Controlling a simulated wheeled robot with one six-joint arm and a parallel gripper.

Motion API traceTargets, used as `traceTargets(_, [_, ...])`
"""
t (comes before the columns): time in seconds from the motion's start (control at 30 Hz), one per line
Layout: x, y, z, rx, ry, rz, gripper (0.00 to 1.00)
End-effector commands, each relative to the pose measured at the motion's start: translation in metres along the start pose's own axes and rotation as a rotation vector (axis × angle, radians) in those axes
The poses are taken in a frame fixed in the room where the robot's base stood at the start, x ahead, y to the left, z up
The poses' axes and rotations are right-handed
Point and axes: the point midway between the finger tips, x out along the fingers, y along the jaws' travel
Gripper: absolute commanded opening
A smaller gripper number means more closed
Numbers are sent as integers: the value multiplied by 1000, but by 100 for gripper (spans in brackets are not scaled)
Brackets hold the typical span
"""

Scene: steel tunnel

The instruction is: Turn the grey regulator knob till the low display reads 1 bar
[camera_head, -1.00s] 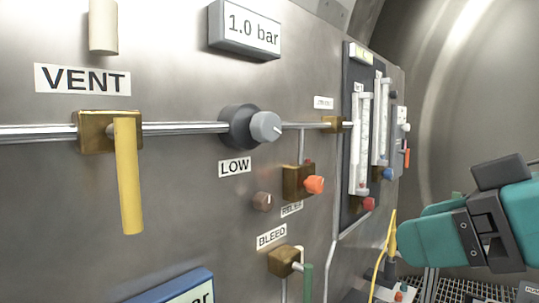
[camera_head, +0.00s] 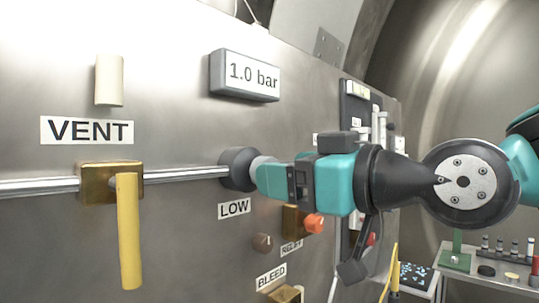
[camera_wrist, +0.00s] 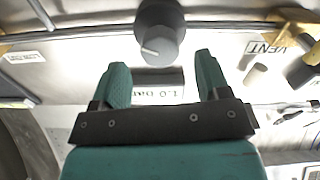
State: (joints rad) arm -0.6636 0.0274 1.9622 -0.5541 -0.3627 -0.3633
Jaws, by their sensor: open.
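The grey regulator knob (camera_head: 237,168) sits on the panel pipe above the LOW label (camera_head: 234,208). My gripper (camera_head: 266,175) is at the knob in the head view and hides its front face. In the wrist view the knob (camera_wrist: 160,44) shows a pale index line, and my open gripper (camera_wrist: 162,66) has one finger on each side just short of it, the jaws empty. I cannot tell whether a finger touches it. The display (camera_head: 246,77) above the knob reads 1.0 bar.
A yellow VENT lever (camera_head: 129,230) hangs down at the left. An orange knob (camera_head: 314,223) and a small brown knob (camera_head: 262,242) sit just below my gripper. Flow tubes (camera_head: 378,130) stand on the panel behind it. A bench (camera_head: 490,270) is at the lower right.

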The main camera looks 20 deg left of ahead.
Motion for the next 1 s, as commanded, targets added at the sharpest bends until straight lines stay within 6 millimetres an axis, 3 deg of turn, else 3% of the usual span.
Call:
traceTargets(0.1, [20, 0, -2, 1, -1, -2, 69])
traceTargets(0.23, [33, 0, -1, 1, -1, -1, 69])
traceTargets(0.6, [39, 0, 1, 1, -1, 1, 69])
traceTargets(0.83, [39, 0, 0, 1, -1, 1, 20])
traceTargets(1.0, [39, 0, 2, -6, 0, 1, 20])
